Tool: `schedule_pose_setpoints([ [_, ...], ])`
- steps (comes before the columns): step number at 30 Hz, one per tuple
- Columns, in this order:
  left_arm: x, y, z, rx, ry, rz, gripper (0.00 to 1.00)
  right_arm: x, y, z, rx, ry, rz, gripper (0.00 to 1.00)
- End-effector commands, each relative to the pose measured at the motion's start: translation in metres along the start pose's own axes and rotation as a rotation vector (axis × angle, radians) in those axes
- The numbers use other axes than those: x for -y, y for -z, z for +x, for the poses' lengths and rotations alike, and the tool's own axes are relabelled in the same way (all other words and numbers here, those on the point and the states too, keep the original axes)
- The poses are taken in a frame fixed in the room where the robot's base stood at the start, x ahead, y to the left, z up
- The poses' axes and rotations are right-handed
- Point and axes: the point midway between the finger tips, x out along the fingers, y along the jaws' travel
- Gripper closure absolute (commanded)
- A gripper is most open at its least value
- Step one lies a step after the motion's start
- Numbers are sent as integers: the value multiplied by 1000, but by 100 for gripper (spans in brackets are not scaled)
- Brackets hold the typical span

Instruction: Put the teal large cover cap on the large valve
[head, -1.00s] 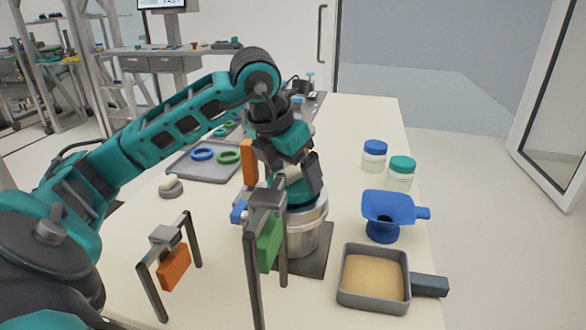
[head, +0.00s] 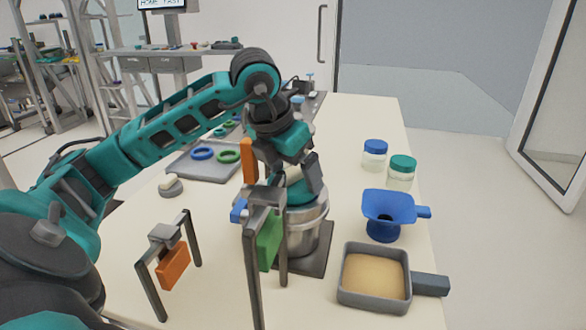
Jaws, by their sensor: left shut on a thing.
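My left gripper (head: 304,184) comes down over the metal cylinder that looks like the large valve (head: 309,226). It is shut on the teal large cover cap (head: 294,197), which is partly hidden by the fingers and the grey stand in front. The cap lies at the top opening of the cylinder and looks slightly tilted. I cannot tell whether it is seated or just above the rim. The cylinder stands upright on a dark square plate (head: 316,262). My right gripper is not in view.
Stands with a green block (head: 269,240) and an orange block (head: 174,267) are close in front. A blue funnel (head: 388,210), a tray of sand-coloured material (head: 347,298) and two lidded jars are on the right. A grey tray (head: 190,172) with rings lies behind left.

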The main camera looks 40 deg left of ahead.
Motion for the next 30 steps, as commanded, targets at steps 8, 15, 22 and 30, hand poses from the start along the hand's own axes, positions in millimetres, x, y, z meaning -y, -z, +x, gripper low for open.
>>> schedule_pose_setpoints([
  [8, 0, 0, 0, 1, 0, 0, 32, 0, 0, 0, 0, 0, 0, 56],
  [15, 0, 0, 1, 1, 0, 0, 32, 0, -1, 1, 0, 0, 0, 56],
  [22, 0, 1, 3, 1, 0, 0, 32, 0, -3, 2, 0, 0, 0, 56],
  [30, 0, 1, 3, 1, 0, 0, 3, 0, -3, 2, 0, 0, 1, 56],
])
